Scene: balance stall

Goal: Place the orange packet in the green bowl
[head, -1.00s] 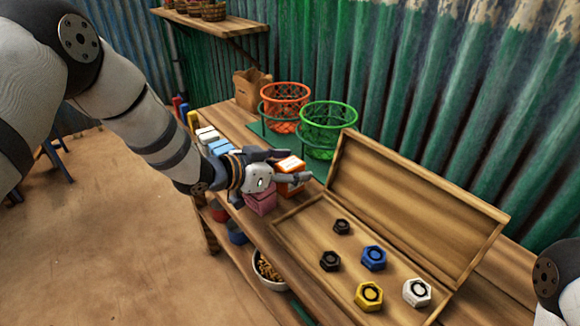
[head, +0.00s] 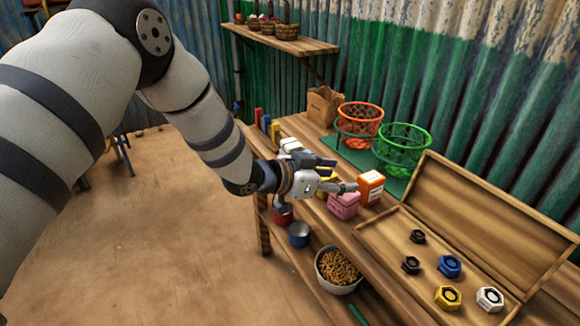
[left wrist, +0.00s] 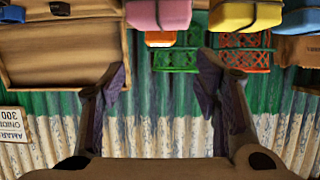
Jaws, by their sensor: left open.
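The orange packet (head: 370,188), a small box with a white label, stands upright on the wooden bench, just right of a pink packet (head: 343,205). The green bowl (head: 403,148) is an open wire basket on a green mat behind it. My left gripper (head: 344,175) is open and empty, its fingers to the left of the orange packet. In the upside-down left wrist view, my left gripper's fingers (left wrist: 165,85) are spread wide. The orange packet (left wrist: 160,39) shows there partly behind the pink one, with the green bowl (left wrist: 176,61) beside it. My right gripper is out of view.
An orange wire basket (head: 360,122) stands left of the green one, and a paper bag (head: 325,105) farther left. An open wooden case (head: 470,220) with several hex nuts lies at the right. A yellow packet (head: 328,184) sits by my gripper. A corrugated wall backs the bench.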

